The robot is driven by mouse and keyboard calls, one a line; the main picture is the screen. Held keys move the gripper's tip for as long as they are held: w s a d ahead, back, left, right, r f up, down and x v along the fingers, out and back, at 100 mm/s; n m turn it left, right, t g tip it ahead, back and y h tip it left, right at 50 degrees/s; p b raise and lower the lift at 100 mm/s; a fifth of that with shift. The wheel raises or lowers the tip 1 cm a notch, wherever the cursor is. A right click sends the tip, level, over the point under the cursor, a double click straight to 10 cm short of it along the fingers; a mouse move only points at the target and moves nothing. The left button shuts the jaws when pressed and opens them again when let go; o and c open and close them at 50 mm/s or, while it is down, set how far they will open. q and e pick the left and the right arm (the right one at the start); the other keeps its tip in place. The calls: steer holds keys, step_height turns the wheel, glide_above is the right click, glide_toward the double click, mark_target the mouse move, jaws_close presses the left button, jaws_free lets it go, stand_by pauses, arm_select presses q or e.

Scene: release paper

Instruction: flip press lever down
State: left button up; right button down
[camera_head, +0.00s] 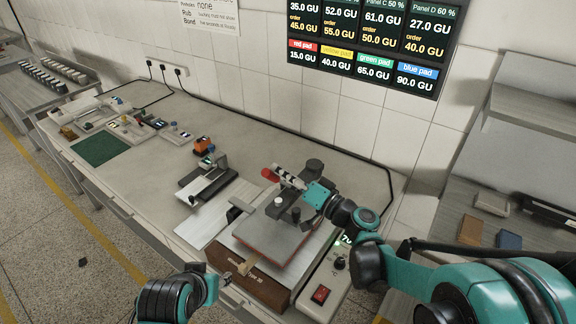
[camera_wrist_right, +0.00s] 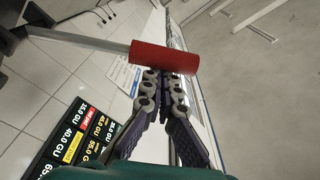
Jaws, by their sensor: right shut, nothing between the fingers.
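The heat press (camera_head: 270,236) stands at the near right end of the workbench, with a grey top plate over a brown base. Its lever has a red cylindrical handle (camera_head: 268,174), raised above the press. The red handle (camera_wrist_right: 165,57) and its metal rod (camera_wrist_right: 80,40) also show in the right wrist view. My right gripper (camera_head: 281,175) is at the handle, its shut fingers pointing at it. In the right wrist view the fingertips (camera_wrist_right: 165,76) overlap the handle's lower edge; I cannot tell whether they touch. My left arm's end is low in the head view; its fingers are unclear.
A control box with a red switch (camera_head: 320,293) sits right of the press. A smaller device (camera_head: 207,182) and a green mat (camera_head: 100,148) lie farther left on the bench (camera_head: 150,185). A price board (camera_head: 372,40) hangs on the wall. A side shelf holds several blocks.

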steer(key=s+a+f+n+b, duration=0.2)
steer(key=s+f+n+b, duration=0.1)
steer(key=f+n+b, duration=0.1)
steer(key=s+a+f+n+g+y+b, duration=0.1)
steer(key=s+a+f+n+b, duration=0.1)
steer(key=f+n+b, duration=0.3)
steer(key=shift+s+f, duration=0.45)
steer(key=shift+s, duration=0.15)
step_height(320, 180, up, 5)
steer(key=w+p, duration=0.1)
steer(key=p, duration=0.3)
steer(key=f+v, duration=0.1)
steer(key=v, duration=0.8)
steer(key=shift+s+d, duration=0.2)
steer(key=shift+d, duration=0.1)
steer(key=shift+f, duration=0.15)
